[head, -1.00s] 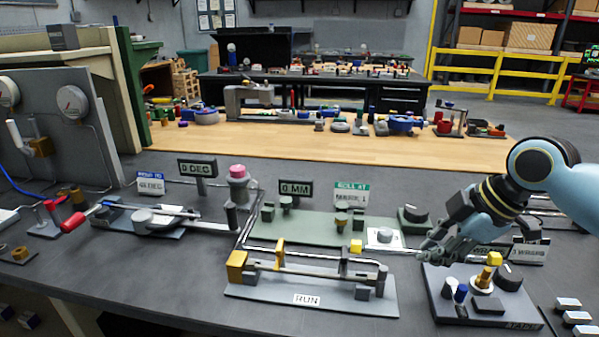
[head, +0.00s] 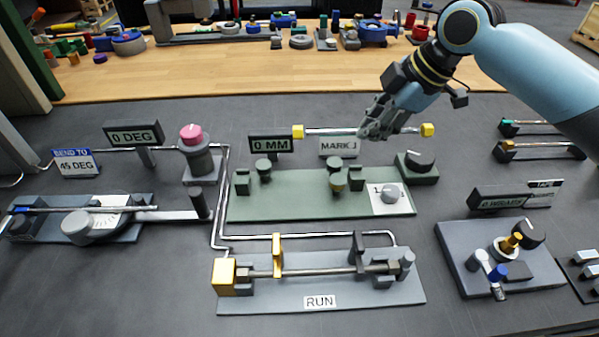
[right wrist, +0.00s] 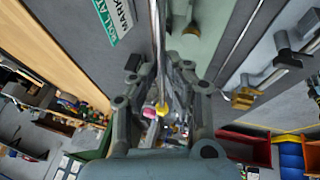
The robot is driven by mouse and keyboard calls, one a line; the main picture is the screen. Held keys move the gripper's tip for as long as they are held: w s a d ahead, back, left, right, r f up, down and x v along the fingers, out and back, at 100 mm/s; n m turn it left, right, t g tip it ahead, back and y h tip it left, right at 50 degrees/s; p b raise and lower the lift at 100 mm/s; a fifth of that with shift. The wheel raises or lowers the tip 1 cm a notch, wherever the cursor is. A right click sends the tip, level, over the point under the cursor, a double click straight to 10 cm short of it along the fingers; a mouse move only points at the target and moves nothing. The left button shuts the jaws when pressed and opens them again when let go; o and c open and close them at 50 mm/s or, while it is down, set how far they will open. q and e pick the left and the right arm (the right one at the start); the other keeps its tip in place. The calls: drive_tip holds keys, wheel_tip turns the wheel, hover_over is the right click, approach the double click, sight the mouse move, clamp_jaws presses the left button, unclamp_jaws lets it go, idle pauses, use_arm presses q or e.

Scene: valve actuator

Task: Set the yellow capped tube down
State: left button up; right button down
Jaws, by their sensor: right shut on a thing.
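The yellow capped tube (head: 335,131) is a thin silver rod with a yellow block at each end. It lies level across the head view, in front of the MARK sign. My right gripper (head: 374,131) is shut on it, right of its middle, and hides part of it. The tube appears held above the green fixture (head: 290,207); its exact height cannot be told. In the right wrist view, a yellow cap (right wrist: 162,107) shows between the fingers of my right gripper (right wrist: 162,80). My left gripper is out of view.
The grey RUN fixture (head: 321,303) stands in front of the green fixture. A bending station (head: 85,220) is at left. A tape station (head: 500,262) is at right. Two similar rods with teal and yellow ends (head: 540,150) rest at the right. Bare grey table lies behind the green fixture.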

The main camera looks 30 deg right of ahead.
drive_tip(key=w+a+f, duration=0.1)
drive_tip(key=a+f, duration=0.1)
drive_tip(key=a, duration=0.1)
drive_tip(key=w+a+f+p, duration=0.1)
drive_tip(key=w+a+f, duration=0.1)
drive_tip(key=a, duration=0.1)
drive_tip(key=w+a+f+p, duration=0.1)
drive_tip(key=w+a+f, duration=0.1)
drive_tip(key=a, duration=0.2)
drive_tip(key=shift+f, duration=0.3)
drive_tip(key=shift+w+a+f, duration=0.15)
drive_tip(key=shift+a+f, duration=0.05)
drive_tip(key=shift+a, duration=0.05)
wheel_tip(320, 180, down, 3)
drive_tip(key=shift+f+p, duration=0.2)
drive_tip(key=shift+p, duration=0.5)
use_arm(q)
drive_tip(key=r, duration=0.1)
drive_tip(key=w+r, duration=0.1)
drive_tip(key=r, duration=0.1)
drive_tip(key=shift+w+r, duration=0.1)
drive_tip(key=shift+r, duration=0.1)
use_arm(e)
drive_tip(key=shift+f, duration=0.1)
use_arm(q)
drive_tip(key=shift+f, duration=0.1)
use_arm(e)
drive_tip(key=shift+f, duration=0.15)
drive_tip(key=c, duration=1.4)
unclamp_jaws()
